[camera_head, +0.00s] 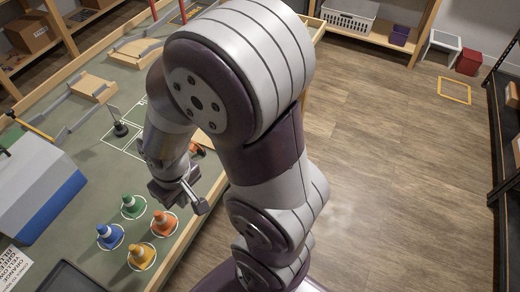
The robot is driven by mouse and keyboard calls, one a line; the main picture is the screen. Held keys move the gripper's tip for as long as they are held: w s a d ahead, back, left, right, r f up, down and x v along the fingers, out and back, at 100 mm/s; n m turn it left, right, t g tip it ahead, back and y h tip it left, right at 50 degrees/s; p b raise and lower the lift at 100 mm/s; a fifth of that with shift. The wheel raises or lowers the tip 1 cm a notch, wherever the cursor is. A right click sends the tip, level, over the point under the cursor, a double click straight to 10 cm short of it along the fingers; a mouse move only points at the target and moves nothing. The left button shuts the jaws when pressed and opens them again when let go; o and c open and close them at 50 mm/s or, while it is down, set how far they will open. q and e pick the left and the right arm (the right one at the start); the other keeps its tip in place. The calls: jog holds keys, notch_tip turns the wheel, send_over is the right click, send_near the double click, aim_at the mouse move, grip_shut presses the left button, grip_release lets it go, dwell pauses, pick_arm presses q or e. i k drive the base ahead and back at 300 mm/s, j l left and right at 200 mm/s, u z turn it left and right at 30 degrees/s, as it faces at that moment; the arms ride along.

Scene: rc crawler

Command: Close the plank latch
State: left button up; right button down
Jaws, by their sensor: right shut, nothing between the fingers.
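My right gripper (182,196) is shut and empty, over the right part of the green table (88,172), above and right of the cones. My large right arm fills the middle of the view and hides part of the table and its right edge. I cannot clearly make out the plank latch. A small piece of wood (203,139) with something orange by it shows partly behind my arm, close to the gripper. Wooden track pieces (93,87) lie at the upper left, and another wooden piece (134,50) lies farther back. My left gripper is not in view.
Green (133,204), blue (110,234), orange (163,222) and yellow (141,253) cones stand in white circles near the gripper. A blue and grey box (42,190) stands at left. A small dark post (120,129) stands mid-table. The wooden floor (400,170) at right is clear.

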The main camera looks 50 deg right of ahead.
aim_at(194, 145)
jog(key=i+z, duration=0.1)
jog(key=z, duration=1.25)
jog(key=l, duration=0.9)
